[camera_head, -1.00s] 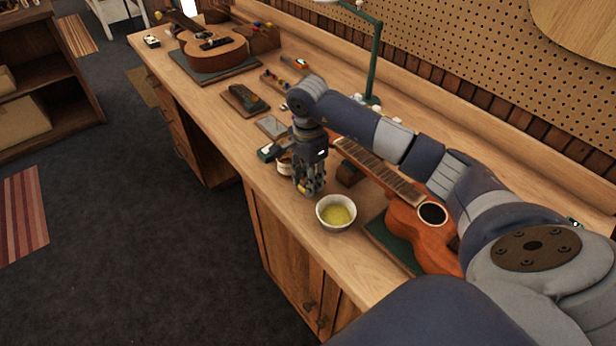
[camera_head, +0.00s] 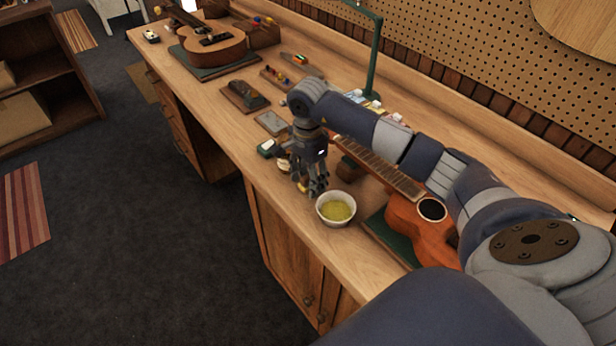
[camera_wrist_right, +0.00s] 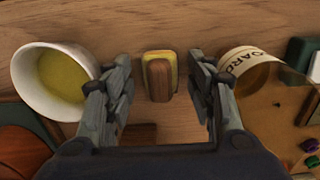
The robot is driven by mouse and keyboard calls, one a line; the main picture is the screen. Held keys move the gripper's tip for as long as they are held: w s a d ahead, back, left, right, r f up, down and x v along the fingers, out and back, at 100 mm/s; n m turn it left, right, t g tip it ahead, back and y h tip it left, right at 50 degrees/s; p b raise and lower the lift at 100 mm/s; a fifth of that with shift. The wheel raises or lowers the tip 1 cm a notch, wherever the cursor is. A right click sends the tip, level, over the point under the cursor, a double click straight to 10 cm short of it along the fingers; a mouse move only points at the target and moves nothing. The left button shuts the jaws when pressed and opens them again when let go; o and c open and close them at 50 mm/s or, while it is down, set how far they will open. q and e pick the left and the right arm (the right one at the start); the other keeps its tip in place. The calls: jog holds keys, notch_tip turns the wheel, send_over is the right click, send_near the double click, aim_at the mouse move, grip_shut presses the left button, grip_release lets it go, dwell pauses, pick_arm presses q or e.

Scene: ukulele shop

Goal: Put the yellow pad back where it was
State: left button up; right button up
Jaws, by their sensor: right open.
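The yellow pad (camera_wrist_right: 174,58) has a brown wooden block-shaped back and lies on the workbench in the right wrist view. It shows between the two fingers of my right gripper (camera_wrist_right: 160,95), which is open, with space on both sides of the pad. In the head view my right gripper (camera_head: 312,187) points down at the bench, and only a small yellow bit of the pad (camera_head: 303,187) shows by its fingers. My left gripper is not in view.
A white bowl with yellow contents (camera_head: 336,208) stands close to the right of my gripper. A labelled round tin (camera_wrist_right: 262,72) stands on the other side. The bench's front edge is near.

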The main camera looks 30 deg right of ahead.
aim_at(308, 176)
jog(key=shift+r+b, duration=0.35)
jog(key=shift+r, duration=0.15)
notch_tip(308, 176, up, 11)
jog(key=b, duration=0.2)
jog(key=shift+b, duration=0.3)
